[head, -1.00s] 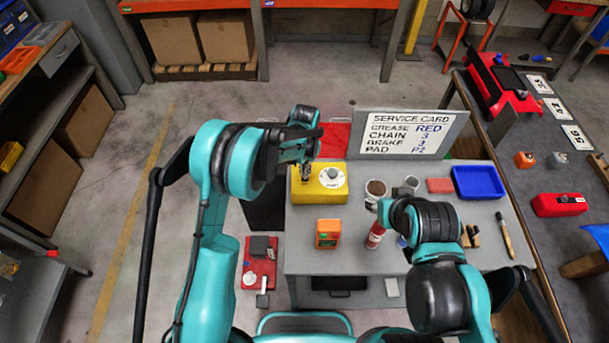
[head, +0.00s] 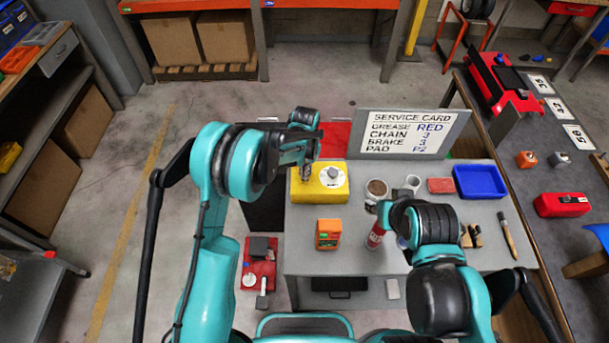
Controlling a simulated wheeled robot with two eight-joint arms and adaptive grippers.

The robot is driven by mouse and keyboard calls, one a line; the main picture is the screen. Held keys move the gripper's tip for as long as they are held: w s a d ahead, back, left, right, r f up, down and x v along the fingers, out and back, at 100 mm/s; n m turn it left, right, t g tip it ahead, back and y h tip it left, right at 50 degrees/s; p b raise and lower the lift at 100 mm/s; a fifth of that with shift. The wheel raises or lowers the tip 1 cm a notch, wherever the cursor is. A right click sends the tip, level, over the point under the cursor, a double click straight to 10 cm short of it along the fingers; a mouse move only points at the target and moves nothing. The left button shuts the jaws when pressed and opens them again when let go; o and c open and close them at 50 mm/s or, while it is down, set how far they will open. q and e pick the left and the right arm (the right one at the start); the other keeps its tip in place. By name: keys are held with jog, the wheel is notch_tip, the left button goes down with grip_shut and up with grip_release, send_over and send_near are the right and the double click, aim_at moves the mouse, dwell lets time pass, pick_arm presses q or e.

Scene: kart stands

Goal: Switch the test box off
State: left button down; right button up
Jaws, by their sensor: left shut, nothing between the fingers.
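The test box is a yellow box (head: 318,192) with a round white dial plate and a grey knob (head: 331,173) on its top. It stands at the back left of the grey bench. My left gripper (head: 306,176) is shut and empty, pointing down over the left part of the box top, to the left of the knob. I cannot tell whether the fingertips touch the box; the gripper hides part of its top.
An orange box (head: 328,234), a red-and-white can (head: 375,237), a brown-filled cup (head: 377,188), a white mug (head: 412,184), a red block (head: 440,185) and a blue tray (head: 479,182) are on the bench (head: 300,262).

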pick_arm(q)
jog(key=shift+f, duration=0.3)
jog(key=shift+r+p, duration=1.45)
jog(key=shift+r, duration=2.15)
jog(key=shift+s+f, duration=0.1)
jog(key=shift+f, duration=0.05)
